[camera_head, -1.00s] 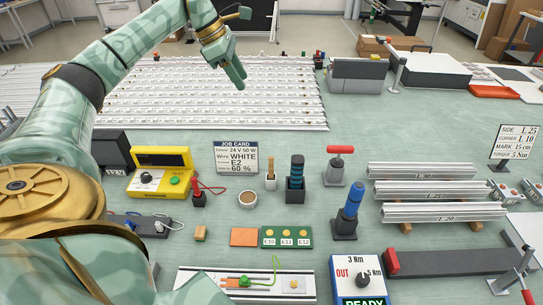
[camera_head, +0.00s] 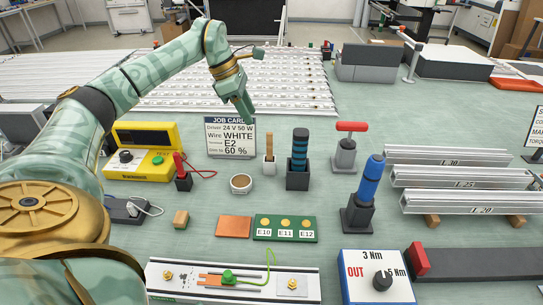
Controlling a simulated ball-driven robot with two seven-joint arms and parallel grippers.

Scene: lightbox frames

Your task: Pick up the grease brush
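The grease brush (camera_head: 269,144) appears to be the upright brush with a thin wooden handle. It stands in a small pale holder (camera_head: 269,167) in the middle of the bench; its bristles are hidden. A small round cup with brown contents (camera_head: 241,183) is just to its left and nearer. My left gripper (camera_head: 246,112) hangs in the air, fingers pointing down, above and slightly left of the brush in the picture. It overlaps the top of the job card and appears apart from the brush. Its fingers are seen nearly edge-on, so their gap is unclear. My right gripper is out of view.
Close right of the brush stands a blue-banded tool in a black holder (camera_head: 298,165). The job card (camera_head: 231,139) stands behind left. A red-handled tool (camera_head: 347,145) and a blue-handled tool (camera_head: 365,190) stand further right. A green terminal board (camera_head: 285,237) lies in front.

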